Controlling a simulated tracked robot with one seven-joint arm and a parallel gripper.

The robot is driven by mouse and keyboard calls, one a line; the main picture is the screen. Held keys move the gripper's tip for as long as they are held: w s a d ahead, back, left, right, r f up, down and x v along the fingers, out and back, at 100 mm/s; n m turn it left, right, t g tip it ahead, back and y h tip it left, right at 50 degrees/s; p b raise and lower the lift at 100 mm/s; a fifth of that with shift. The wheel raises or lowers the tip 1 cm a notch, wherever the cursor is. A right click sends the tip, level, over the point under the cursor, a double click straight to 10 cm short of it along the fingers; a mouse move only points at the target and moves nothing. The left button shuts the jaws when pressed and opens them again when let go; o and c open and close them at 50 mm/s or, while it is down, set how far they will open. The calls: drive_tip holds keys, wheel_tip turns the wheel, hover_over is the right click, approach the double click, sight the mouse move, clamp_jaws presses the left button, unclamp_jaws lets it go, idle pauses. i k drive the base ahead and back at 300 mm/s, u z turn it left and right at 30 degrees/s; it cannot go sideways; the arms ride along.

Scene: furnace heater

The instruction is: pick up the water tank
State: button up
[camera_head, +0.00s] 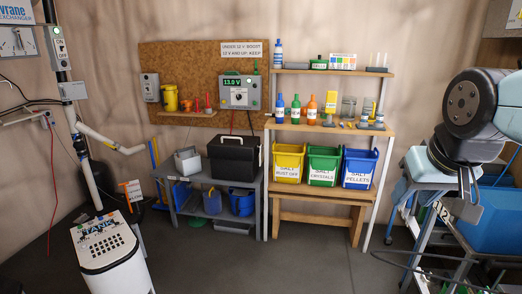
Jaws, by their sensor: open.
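A white box-shaped container (113,268) with dark lettering that seems to read "TANK" stands on the floor at the lower left. A large blue container (500,222) stands at the right edge, partly cut off by the frame. I cannot tell for certain which of them is the water tank. My gripper (466,199) hangs at the right, below the arm's round grey joint, beside the blue container in the picture. Its fingers are small and dark, and they look open and empty. It is far across the room from the white container.
A wooden shelf (332,127) holds bottles and yellow, green and blue salt bins. A grey bench (221,184) carries a black toolbox (234,158). A metal step frame (424,235) stands by my arm. White pipes (108,140) run at the left. The middle floor (270,265) is clear.

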sight(188, 162)
drive_tip(key=u, duration=0.05)
drive_tip(key=i, duration=1.1)
drive_tip(key=u, duration=0.35)
drive_tip(key=i, duration=1.1)
drive_tip(key=u, duration=0.75)
drive_tip(key=i, duration=1.3)
drive_tip(key=u, duration=0.45)
